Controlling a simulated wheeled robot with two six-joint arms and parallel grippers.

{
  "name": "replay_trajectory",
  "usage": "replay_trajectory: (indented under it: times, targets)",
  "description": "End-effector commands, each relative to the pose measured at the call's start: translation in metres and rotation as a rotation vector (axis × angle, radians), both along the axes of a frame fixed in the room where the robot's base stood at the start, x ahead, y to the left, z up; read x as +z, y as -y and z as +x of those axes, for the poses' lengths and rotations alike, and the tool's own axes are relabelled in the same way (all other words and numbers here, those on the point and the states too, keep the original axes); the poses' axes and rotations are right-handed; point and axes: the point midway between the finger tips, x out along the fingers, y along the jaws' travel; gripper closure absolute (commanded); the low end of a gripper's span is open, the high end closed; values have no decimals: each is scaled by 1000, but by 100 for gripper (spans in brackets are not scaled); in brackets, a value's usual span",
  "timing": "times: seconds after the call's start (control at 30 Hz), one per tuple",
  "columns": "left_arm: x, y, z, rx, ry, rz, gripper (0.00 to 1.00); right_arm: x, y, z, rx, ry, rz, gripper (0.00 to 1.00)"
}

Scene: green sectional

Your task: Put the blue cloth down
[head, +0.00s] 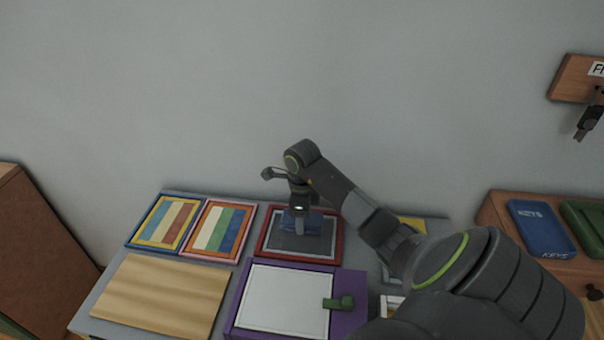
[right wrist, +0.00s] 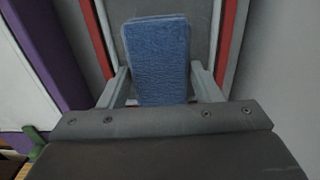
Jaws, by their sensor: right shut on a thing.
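The blue cloth (right wrist: 158,58) is a folded pad between the two fingers of my right gripper (right wrist: 163,85) in the right wrist view. My right gripper is shut on it. In the head view my right gripper (head: 300,225) points down over the red-framed tray with a grey middle (head: 268,250), and the cloth (head: 314,222) shows partly behind the fingers. I cannot tell whether the cloth touches the tray. The tray's red rim also shows on both sides of the cloth in the right wrist view (right wrist: 229,40). My left gripper is not in view.
Left of the tray lie two framed striped panels (head: 217,230) and a wooden board (head: 160,295). In front is a purple-framed white panel (head: 285,300) with a green handled object (head: 340,302). A blue KEYS tray (head: 540,228) sits on a wooden surface at right. A wall stands behind.

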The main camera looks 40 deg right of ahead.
Motion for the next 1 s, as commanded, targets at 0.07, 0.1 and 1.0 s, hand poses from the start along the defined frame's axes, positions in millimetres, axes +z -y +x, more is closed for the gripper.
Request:
replay_trajectory:
  times: [0.07,0.1,1.0]
  targets:
    - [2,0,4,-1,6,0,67,-8,-1,-1,-1,-3,1,64]
    - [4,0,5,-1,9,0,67,-14,-1,-1,0,-4,2,64]
    - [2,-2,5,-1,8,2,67,-38,0,0,0,-1,-1,20]
